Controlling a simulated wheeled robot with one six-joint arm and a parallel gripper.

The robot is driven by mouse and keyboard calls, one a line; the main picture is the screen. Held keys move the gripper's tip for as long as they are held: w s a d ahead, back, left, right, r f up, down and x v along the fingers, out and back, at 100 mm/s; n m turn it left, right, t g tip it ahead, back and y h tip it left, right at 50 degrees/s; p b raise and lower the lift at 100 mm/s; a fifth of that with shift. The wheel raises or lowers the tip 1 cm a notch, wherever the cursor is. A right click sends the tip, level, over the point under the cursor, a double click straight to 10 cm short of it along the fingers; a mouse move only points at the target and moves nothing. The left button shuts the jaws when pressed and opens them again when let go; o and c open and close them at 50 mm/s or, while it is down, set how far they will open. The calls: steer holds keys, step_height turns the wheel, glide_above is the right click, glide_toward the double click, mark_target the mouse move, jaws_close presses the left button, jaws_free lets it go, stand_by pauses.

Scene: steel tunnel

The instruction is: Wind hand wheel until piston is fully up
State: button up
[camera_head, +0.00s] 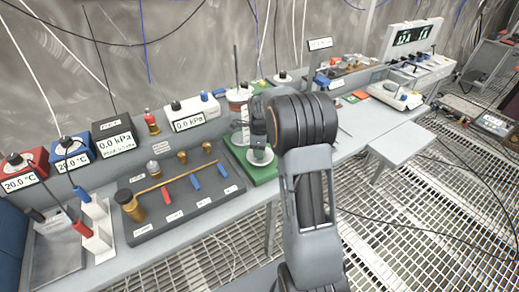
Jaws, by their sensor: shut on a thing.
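A green-based apparatus (266,177) stands on the bench just left of my arm. A pale round disc, which looks like the hand wheel (260,160), sits low on it. My gripper (258,143) points down onto this wheel from above and is shut on it; the fingertips are small and dark, so the exact grip is unclear. Behind it stands an upright part with a pale round plate (239,94) and a thin dark rod. This may be the piston, but its height cannot be told. My arm hides the right side of the apparatus.
A dark board (185,205) with brass, red and blue parts lies to the left. Pressure and temperature displays (116,143) line the back. A white rack (97,225) holds coloured-handled probes. A bare grey shelf (402,143) juts out at right above open grating floor.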

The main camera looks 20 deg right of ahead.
steer(key=shift+m, duration=0.3)
stand_by(0.4)
steer(key=o, duration=0.9)
step_height(320, 180, up, 14)
steer(key=shift+f, duration=0.1)
stand_by(0.5)
